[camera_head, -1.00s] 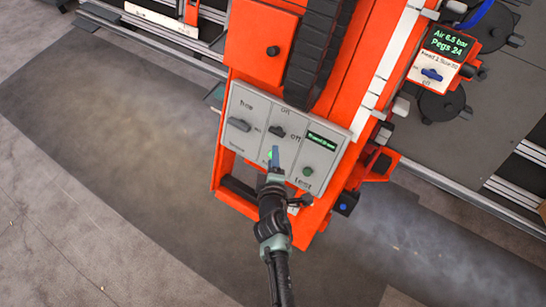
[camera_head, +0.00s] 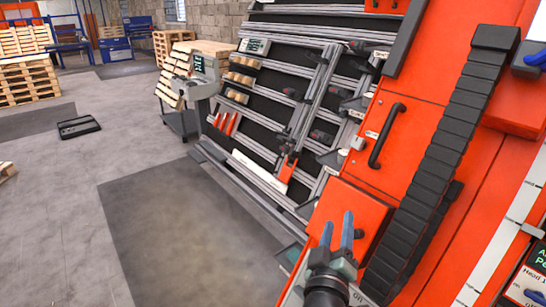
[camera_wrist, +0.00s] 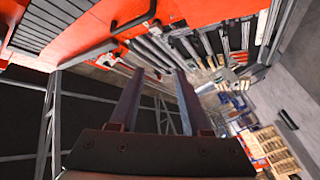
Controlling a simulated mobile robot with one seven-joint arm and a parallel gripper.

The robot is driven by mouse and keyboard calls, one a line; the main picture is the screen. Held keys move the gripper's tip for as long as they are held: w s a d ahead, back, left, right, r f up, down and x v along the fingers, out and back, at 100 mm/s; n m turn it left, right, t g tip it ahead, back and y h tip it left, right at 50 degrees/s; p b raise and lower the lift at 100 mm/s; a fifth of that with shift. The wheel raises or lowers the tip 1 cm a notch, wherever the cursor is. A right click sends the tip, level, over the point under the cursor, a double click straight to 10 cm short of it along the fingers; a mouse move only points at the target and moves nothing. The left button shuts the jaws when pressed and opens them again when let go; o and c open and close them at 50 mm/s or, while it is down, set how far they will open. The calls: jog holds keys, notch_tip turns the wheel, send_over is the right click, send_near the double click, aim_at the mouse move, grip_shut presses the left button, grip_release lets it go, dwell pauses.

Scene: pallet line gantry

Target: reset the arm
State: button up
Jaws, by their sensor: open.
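My gripper (camera_head: 338,236) is at the lower middle of the head view, its two blue-grey fingers pointing up and apart, with nothing between them. In front of it in the picture stands the orange gantry cabinet (camera_head: 398,150) with a black handle and a black cable chain (camera_head: 450,150). In the wrist view my gripper's two fingers (camera_wrist: 157,90) are spread and empty, with the orange cabinet (camera_wrist: 95,30) at the upper left. Only a sliver of the grey switch panel shows by my gripper; its switches are mostly hidden.
A slanted rack of metal rails (camera_head: 270,180) stands behind the cabinet. A grey post with a small screen (camera_head: 199,75) is left of it. Wooden pallets (camera_head: 28,80) are stacked at the far left. A dark mat (camera_head: 180,235) and open floor lie at lower left.

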jog(key=s+a+r+m+t+y, duration=0.1)
jog(key=s+a+r+m+t, duration=0.15)
jog(key=r, duration=1.05)
jog(key=s+a+r+m+t, duration=0.2)
jog(key=s+a+r+t, duration=0.15)
jog(key=r, duration=0.95)
jog(key=s+a+r+t+y, duration=0.2)
jog(key=s+a+r, duration=0.1)
jog(key=s+r, duration=0.4)
jog(key=s+a+r+m+t+y, duration=0.1)
jog(key=s+a+r+t+y, duration=0.1)
jog(key=s+r, duration=0.5)
jog(key=shift+s+a+r+y, duration=0.15)
jog(key=shift+a+r+y, duration=0.15)
jog(key=shift+a+r, duration=0.6)
jog(key=shift+f, duration=0.1)
